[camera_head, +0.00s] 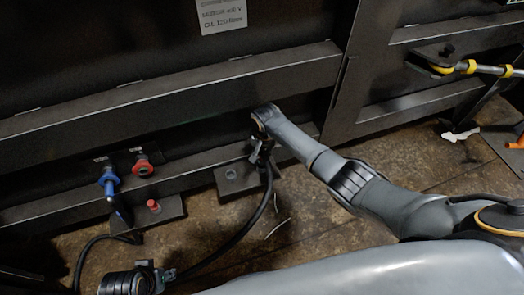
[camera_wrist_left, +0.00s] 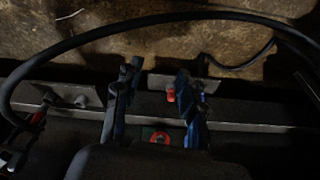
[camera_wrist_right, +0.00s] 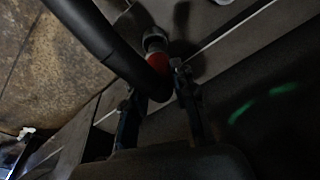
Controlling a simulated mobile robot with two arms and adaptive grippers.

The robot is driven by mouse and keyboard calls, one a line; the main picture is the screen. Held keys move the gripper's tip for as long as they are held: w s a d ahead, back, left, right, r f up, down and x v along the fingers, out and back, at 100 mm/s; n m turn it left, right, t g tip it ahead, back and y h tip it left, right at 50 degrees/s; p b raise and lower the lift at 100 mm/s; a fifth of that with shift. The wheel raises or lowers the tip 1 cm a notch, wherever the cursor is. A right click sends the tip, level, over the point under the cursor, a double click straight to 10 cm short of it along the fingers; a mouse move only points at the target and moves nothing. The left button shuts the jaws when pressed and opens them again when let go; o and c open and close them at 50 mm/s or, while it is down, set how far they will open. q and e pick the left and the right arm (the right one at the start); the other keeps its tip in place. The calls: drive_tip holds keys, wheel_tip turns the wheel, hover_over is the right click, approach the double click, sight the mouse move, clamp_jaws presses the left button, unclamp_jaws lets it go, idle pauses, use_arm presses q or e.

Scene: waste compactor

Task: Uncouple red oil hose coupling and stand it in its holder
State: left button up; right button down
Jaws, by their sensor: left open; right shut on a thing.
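My right gripper (camera_head: 262,148) is shut on the red hose coupling, close to the right end of a small bracket plate (camera_head: 228,187) with a round fitting. In the right wrist view the coupling shows a red ring (camera_wrist_right: 157,61) and metal end between the fingers (camera_wrist_right: 160,95), with the black hose (camera_wrist_right: 85,30) crossing in front. It also shows dimly in the left wrist view (camera_wrist_left: 39,117). The coupling is apart from the red port (camera_head: 143,167). My left gripper (camera_wrist_left: 160,90) is open and empty, facing the red port (camera_wrist_left: 160,138); its fingers are unclear in the head view.
A blue coupling (camera_head: 109,181) sits on the port left of the red one. A red-topped fitting (camera_head: 153,205) stands on another bracket plate below. The black hose (camera_head: 235,240) loops over the floor. A yellow-and-grey bar (camera_head: 470,67) is at the upper right.

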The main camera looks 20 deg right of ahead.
use_arm(q)
drive_tip(key=shift+s+r, duration=0.1)
drive_tip(key=shift+r, duration=0.1)
use_arm(e)
drive_tip(key=shift+f, duration=0.1)
use_arm(q)
drive_tip(key=shift+a+r, duration=0.1)
drive_tip(key=shift+r, duration=0.15)
use_arm(e)
drive_tip(key=shift+f, duration=0.1)
use_arm(q)
drive_tip(key=shift+r, duration=0.1)
drive_tip(key=shift+r, duration=0.35)
use_arm(e)
drive_tip(key=shift+f, duration=0.2)
use_arm(q)
drive_tip(key=shift+r+b, duration=0.1)
drive_tip(key=shift+b, duration=0.2)
use_arm(e)
drive_tip(key=shift+f, duration=0.1)
use_arm(q)
drive_tip(key=shift+r, duration=0.3)
drive_tip(key=shift+r, duration=0.35)
use_arm(e)
drive_tip(key=shift+f, duration=0.25)
